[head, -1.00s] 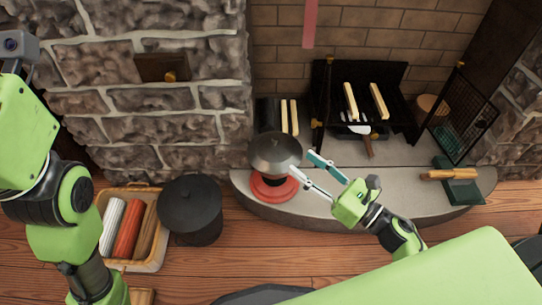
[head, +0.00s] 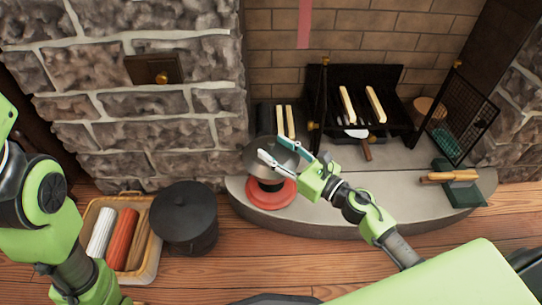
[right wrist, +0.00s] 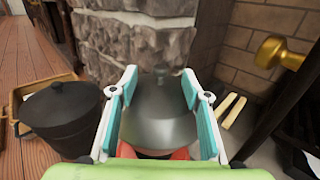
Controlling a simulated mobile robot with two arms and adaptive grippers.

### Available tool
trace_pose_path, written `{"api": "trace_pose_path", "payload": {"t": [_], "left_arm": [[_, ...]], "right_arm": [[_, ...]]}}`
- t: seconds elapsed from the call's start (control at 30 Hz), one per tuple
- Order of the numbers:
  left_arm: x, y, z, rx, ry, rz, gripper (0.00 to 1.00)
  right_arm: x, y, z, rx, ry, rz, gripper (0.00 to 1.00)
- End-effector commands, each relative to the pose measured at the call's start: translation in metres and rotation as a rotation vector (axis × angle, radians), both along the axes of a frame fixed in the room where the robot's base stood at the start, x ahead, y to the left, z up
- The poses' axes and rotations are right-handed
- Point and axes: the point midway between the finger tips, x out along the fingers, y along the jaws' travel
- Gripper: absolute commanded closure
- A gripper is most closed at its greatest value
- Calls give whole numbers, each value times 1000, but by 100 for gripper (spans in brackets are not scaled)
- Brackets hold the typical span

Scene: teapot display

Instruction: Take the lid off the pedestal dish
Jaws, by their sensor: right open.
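The pedestal dish (head: 268,199) has a wide red foot and a dark stem, and it stands near the left end of the grey hearth. Its grey metallic domed lid (head: 264,144) sits above the foot. In the right wrist view the lid (right wrist: 158,112) fills the middle, with a small knob on top. My right gripper (head: 274,150) is open over the lid. In the right wrist view its teal-padded fingers (right wrist: 159,80) lie on either side of the lid, with gaps showing. The red part (right wrist: 182,154) shows below the lid. My left arm is at the left edge, its gripper out of view.
A black lidded pot (head: 184,218) and a basket (head: 150,262) of rolls stand on the floor left of the hearth. A black grate (head: 350,88) and a mesh screen (head: 465,115) stand behind and to the right. The hearth's front middle is clear.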

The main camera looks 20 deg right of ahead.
Motion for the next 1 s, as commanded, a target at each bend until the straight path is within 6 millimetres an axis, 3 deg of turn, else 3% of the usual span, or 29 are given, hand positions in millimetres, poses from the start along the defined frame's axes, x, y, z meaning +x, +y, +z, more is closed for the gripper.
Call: {"api": "trace_pose_path", "payload": {"t": [0.13,0.4,0.43,0.6,1.0], "left_arm": [[-9,0,4,-1,-28,0,69],[-12,0,6,-1,-34,0,69],[-12,0,6,-1,-34,0,69],[-11,0,5,-1,-32,0,69],[-11,1,5,-2,-32,-1,69]], "right_arm": [[15,8,0,-1,-2,0,56],[18,10,0,0,1,0,56],[18,10,0,0,1,0,59],[18,10,-1,0,1,0,100],[17,10,-3,-1,5,0,100]]}}
